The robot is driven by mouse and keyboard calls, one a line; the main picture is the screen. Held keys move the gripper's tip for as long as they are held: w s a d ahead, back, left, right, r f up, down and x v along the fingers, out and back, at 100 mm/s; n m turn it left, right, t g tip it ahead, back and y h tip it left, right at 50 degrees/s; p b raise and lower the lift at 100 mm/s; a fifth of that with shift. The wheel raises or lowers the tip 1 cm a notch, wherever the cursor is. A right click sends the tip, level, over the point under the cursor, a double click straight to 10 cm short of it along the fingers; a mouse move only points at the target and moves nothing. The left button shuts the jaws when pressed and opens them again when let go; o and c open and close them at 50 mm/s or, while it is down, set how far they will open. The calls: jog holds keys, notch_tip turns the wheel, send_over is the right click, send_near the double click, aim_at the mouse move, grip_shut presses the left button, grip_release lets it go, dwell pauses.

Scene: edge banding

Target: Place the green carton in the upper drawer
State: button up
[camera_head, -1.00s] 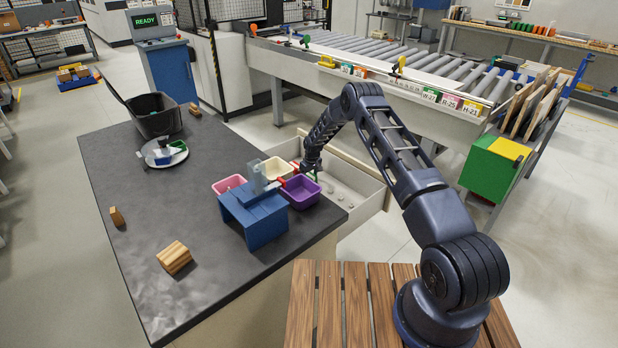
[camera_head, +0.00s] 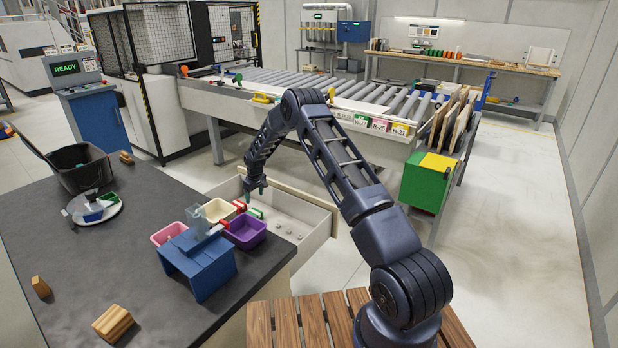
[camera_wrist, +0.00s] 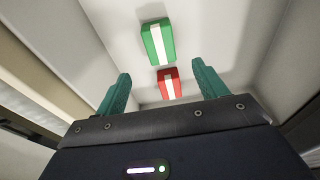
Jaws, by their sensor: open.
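The green carton (camera_wrist: 158,42), with a white stripe, lies on the pale floor of the open drawer in the wrist view. In the head view the carton (camera_head: 256,212) shows small inside the drawer (camera_head: 318,222), just right of the bins. My gripper (camera_head: 258,190) hangs above it, apart from it. In the wrist view my gripper (camera_wrist: 160,88) is open, with two green fingers spread and nothing between them. A red carton (camera_wrist: 168,84) with a white stripe lies beside the green one. Only one open drawer shows; whether others lie below it is hidden.
The dark tabletop (camera_head: 75,240) carries a blue stand (camera_head: 200,265), cream (camera_head: 216,209), pink (camera_head: 168,233) and purple (camera_head: 246,232) bins, wooden blocks (camera_head: 113,323) and a black tub (camera_head: 80,170). A roller conveyor (camera_head: 330,95) stands behind. The drawer's right part is mostly clear.

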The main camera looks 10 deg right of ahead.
jog(key=s+d+r+m, duration=0.15)
jog(key=d+r, duration=0.35)
jog(key=r, duration=0.6)
jog(key=s+d+r, duration=0.3)
jog(key=d+r, duration=0.1)
jog(key=r, duration=0.7)
jog(key=s+d+r+m+t, duration=0.1)
jog(key=s+d+r, duration=0.55)
jog(key=r, duration=0.25)
jog(key=s+d+r+m+t, duration=0.1)
jog(key=s+d+r+m, duration=0.1)
jog(key=s+d+r, duration=0.5)
jog(key=s+d+r+m, duration=0.1)
jog(key=s+d+r, duration=0.1)
jog(key=s+r, duration=0.35)
jog(key=s+d+r+h, duration=0.1)
jog(key=s+d+r, duration=0.15)
jog(key=s, duration=0.65)
jog(key=s+d+r+m, duration=0.1)
jog(key=s+d+r, duration=0.2)
jog(key=s, duration=0.4)
jog(key=s+d+f+m, duration=0.1)
jog(key=s+d, duration=0.1)
jog(key=s, duration=0.7)
jog(key=s+d+f+m+t, duration=0.1)
jog(key=s+d, duration=0.1)
jog(key=s, duration=0.8)
jog(key=shift+s+d+f, duration=0.15)
jog(key=shift+d+f, duration=0.05)
jog(key=shift+f, duration=0.05)
